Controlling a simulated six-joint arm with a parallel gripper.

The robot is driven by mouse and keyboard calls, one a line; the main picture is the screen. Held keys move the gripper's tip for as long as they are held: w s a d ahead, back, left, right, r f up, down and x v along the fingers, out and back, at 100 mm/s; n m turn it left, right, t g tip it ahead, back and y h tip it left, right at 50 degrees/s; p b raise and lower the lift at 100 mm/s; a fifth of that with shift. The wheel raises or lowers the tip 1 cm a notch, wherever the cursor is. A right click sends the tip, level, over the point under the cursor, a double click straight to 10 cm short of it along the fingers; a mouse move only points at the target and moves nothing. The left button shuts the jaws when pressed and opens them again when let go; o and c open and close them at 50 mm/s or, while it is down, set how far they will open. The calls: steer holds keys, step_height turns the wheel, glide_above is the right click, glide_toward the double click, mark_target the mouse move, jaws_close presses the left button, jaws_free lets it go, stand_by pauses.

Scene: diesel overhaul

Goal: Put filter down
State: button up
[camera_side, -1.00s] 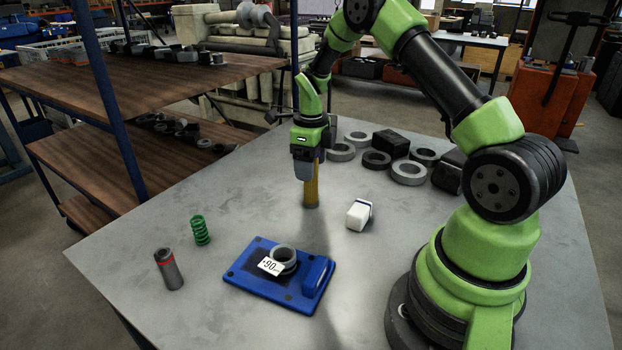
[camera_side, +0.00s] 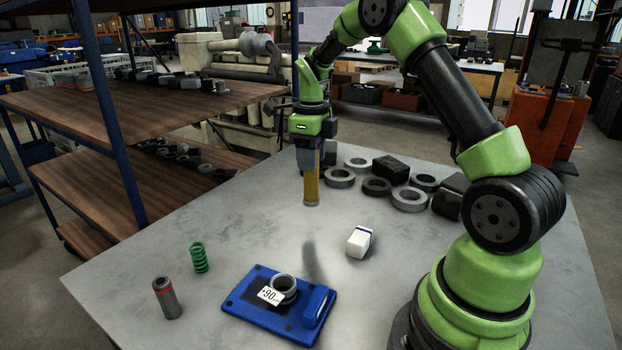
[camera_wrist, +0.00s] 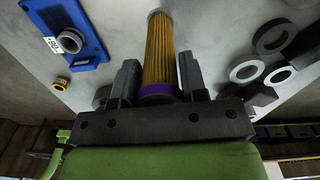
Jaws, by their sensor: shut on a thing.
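My gripper (camera_side: 311,160) is shut on the filter (camera_side: 311,188), a yellow pleated cylinder with a grey lower end, hanging upright. Its shadow on the grey table (camera_side: 215,240) lies apart from its lower end, so it is held above the surface. In the wrist view, the filter (camera_wrist: 158,45) sits between the two dark fingers of my gripper (camera_wrist: 158,75), with a purple band close to the palm. The far end of the filter overlaps the table in that view.
Several rings (camera_side: 409,199) lie behind. The table's left-middle is clear.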

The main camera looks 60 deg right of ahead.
steer(key=shift+a+r+n, duration=0.25)
steer(key=shift+r+n, duration=0.25)
steer(key=shift+r, duration=0.55)
steer(key=s+a+r+n, duration=0.15)
steer(key=a+n, duration=0.65)
steer(key=n, duration=0.8)
steer(key=s+a+r+n, duration=0.15)
steer(key=a+n, duration=0.55)
steer(key=n, duration=0.9)
steer(key=shift+n, duration=0.5)
steer(key=s+f, duration=0.3)
steer(key=shift+s+a+f, duration=0.1)
steer(key=shift+a+f, duration=0.15)
steer(key=shift+f, duration=0.05)
steer(key=shift+d, duration=0.1)
steer(key=d+n, duration=0.2)
steer(key=d, duration=0.3)
step_height(320, 180, down, 9)
steer(key=shift+d, duration=0.4)
